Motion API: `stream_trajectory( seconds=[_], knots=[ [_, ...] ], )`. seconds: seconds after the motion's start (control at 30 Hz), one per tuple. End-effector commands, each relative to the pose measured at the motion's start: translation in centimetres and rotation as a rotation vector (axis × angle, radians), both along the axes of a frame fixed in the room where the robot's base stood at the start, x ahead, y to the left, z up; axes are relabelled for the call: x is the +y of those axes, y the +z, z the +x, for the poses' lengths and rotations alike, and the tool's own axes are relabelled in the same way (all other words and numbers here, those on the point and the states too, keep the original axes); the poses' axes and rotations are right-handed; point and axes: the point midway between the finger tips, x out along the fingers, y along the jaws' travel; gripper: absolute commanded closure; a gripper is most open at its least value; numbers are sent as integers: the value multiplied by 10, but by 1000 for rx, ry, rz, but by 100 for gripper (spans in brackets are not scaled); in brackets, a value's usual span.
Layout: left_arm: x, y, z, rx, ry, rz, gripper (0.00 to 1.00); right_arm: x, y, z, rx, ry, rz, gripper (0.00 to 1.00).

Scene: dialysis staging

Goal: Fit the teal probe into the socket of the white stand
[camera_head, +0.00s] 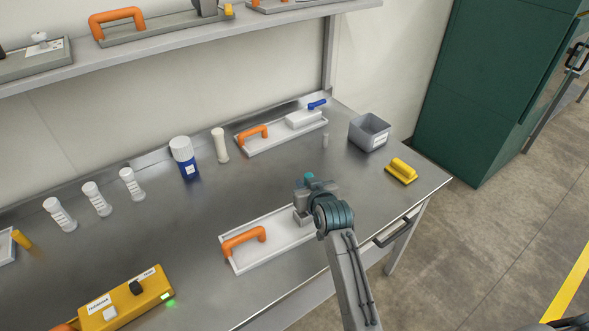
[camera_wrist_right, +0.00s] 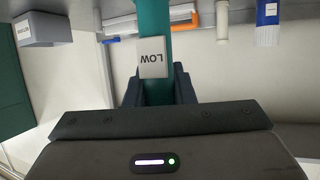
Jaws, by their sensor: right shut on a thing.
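My right gripper (camera_head: 314,187) is shut on the teal probe (camera_head: 309,176) above the right part of the front tray. In the right wrist view the teal probe (camera_wrist_right: 154,25) stands between the dark fingers (camera_wrist_right: 158,88), with a white "LOW" label on it. A white block (camera_head: 303,119) lies on the back tray, with a blue piece (camera_head: 318,103) at its right end. I cannot tell whether this block is the white stand, and I see no clear socket. A grey block (camera_head: 302,215) shows under the gripper, partly hidden. My left gripper is not in view.
The front tray (camera_head: 272,266) and back tray (camera_head: 284,146) have orange handles. A grey bin (camera_head: 369,132), a yellow object (camera_head: 401,170), a blue-white bottle (camera_head: 184,158) and several white bottles stand on the metal bench. A yellow box (camera_head: 127,305) lies front left. The bench middle is clear.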

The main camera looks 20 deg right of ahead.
Motion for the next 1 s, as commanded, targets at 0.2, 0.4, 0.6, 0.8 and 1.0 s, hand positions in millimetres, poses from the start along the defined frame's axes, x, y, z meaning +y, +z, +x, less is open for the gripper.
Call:
stream_trajectory(
  seconds=[0.2,0.4,0.6,0.8,1.0],
  knots=[
    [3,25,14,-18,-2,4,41,0,-11,25,3,5,4,100],
    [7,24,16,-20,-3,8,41,0,-15,28,0,5,5,100],
    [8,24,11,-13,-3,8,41,0,-15,27,1,6,4,100],
    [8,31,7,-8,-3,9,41,0,-13,26,2,4,4,100],
    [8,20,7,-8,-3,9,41,0,-31,26,2,4,4,100]
  ],
)
